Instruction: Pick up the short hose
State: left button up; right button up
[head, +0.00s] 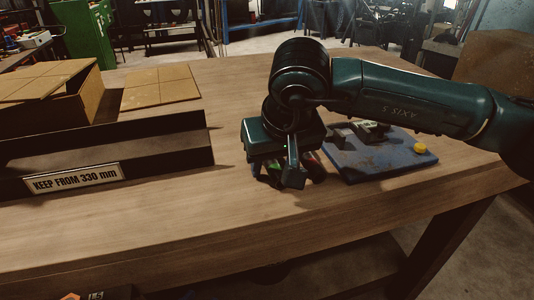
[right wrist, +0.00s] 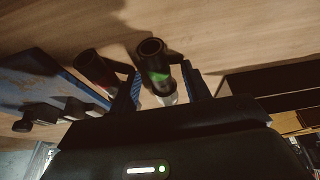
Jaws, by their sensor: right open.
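Two dark hoses are at my right gripper (head: 283,183), which points down over the table's front right part. In the right wrist view, one hose with a green mark (right wrist: 157,74) lies between the open fingers, with a gap visible beside it. The other, with a red mark (right wrist: 90,64), is outside the fingers, to the left. Which one is shorter I cannot tell. In the head view the gripper mostly hides both; a green bit and a red bit show. My left gripper is not in view.
A blue plate (head: 385,164) with dark fittings and a yellow button (head: 420,148) lies right of the gripper. A dark tray (head: 180,158) labelled "KEEP FROM 330 mm" and a cardboard box (head: 60,108) stand left. The table's front middle (head: 190,215) is clear.

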jog(key=shift+c, duration=0.5)
jog(key=c, duration=0.4)
grip_shut()
jog(key=shift+r, duration=0.1)
